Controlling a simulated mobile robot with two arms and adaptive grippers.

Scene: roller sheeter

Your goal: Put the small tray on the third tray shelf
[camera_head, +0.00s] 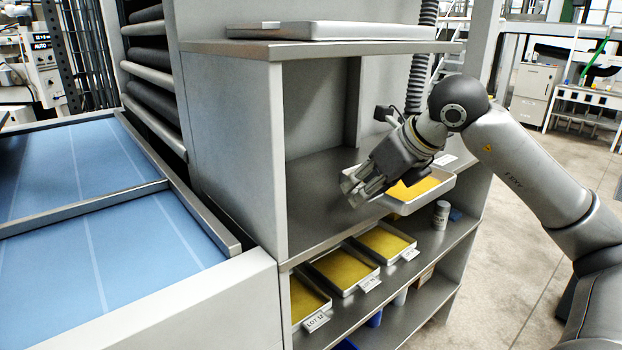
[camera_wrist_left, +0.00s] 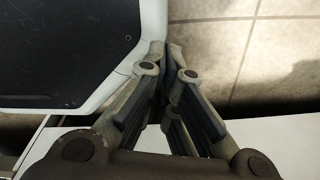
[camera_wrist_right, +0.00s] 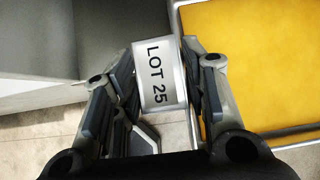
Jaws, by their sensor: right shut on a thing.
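The small tray (camera_head: 432,196), white-rimmed with a yellow bottom, is at the right front of the open shelf unit, near the middle board's edge. My right gripper (camera_head: 356,190) overlaps its left side in the head view. In the right wrist view, that gripper is shut on the tray at its edge, with a "LOT 25" label (camera_wrist_right: 158,75) between the fingers. The gripper hides part of the tray; whether it touches the board is unclear. My left gripper (camera_wrist_left: 166,48) is shut and empty, seen only in the left wrist view.
The lower board (camera_head: 400,283) holds several yellow labelled trays and a small grey cylinder (camera_head: 440,215). A flat grey tray (camera_head: 330,31) lies on top of the unit. A blue-surfaced table (camera_head: 80,190) stands at left.

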